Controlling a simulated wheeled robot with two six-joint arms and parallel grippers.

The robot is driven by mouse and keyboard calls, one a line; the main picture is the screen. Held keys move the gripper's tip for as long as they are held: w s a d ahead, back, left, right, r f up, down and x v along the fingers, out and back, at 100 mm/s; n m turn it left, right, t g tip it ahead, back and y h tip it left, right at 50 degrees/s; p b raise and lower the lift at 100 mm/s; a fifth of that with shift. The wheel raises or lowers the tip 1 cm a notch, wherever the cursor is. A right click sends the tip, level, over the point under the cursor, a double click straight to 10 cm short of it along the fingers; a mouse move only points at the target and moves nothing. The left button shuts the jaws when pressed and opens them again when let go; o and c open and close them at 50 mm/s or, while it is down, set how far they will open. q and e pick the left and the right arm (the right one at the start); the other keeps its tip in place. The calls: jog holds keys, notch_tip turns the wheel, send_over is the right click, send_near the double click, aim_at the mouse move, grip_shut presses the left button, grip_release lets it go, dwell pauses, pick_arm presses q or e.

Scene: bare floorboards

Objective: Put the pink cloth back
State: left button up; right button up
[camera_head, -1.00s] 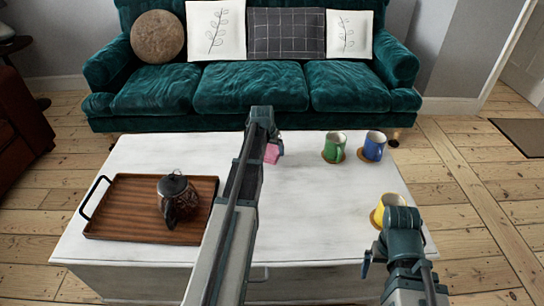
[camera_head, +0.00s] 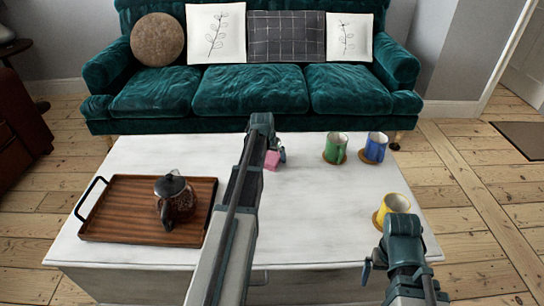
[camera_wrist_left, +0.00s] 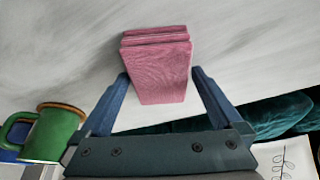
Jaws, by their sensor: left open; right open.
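The pink cloth (camera_head: 272,161) is a small folded block on the white table, left of the green mug. In the left wrist view the cloth (camera_wrist_left: 162,60) shows its stacked folds. My left gripper (camera_head: 280,154) is at the cloth, partly hidden by its own arm in the head view. In the left wrist view its two blue fingers (camera_wrist_left: 160,76) are apart, one on each side of the cloth, with visible gaps. My right gripper (camera_head: 368,268) is open, low at the table's front right, mostly hidden by its wrist, with nothing seen in it.
A wooden tray (camera_head: 110,225) with a dark teapot (camera_head: 174,200) is on the table's left. Green (camera_head: 335,146), blue (camera_head: 375,147) and yellow (camera_head: 396,205) mugs stand on coasters at right. A teal sofa (camera_head: 250,90) is behind the table (camera_head: 310,210).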

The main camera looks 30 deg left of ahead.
pick_arm(q)
jog(key=shift+r, duration=0.15)
jog(key=p+v, duration=1.1)
jog(key=v, duration=0.1)
jog(key=shift+w, duration=0.1)
jog(key=b+x, duration=1.1)
jog(key=x, duration=0.1)
jog(key=shift+f, duration=0.2)
jog(key=shift+r, duration=0.1)
